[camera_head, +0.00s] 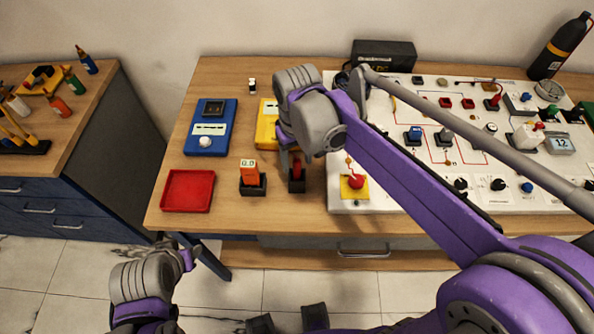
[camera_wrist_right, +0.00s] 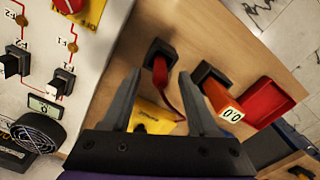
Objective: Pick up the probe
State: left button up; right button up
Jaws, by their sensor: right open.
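The probe appears to be the red-handled piece (camera_head: 297,172) upright in a small black holder on the table, left of the white panel. In the right wrist view the red probe (camera_wrist_right: 162,72) stands in its black socket, with a red strip running down from it. My right gripper (camera_head: 291,163) is over the probe, its jaws partly hidden by the wrist in the head view. In the right wrist view its two grey fingers (camera_wrist_right: 162,84) are apart, on either side of the red piece, not closed on it. My left wrist shows at the lower left; its jaws do not show.
An orange meter reading 0.0 (camera_head: 249,171) stands in a black holder just left of the probe. A red tray (camera_head: 188,190), a blue device (camera_head: 210,127) and a yellow device (camera_head: 266,125) are nearby. The white panel (camera_head: 400,180) with knobs fills the right side.

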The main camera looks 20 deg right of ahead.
aim_at(297, 174)
notch_tip(297, 174, down, 3)
jog(key=shift+r, duration=0.2)
grip_shut()
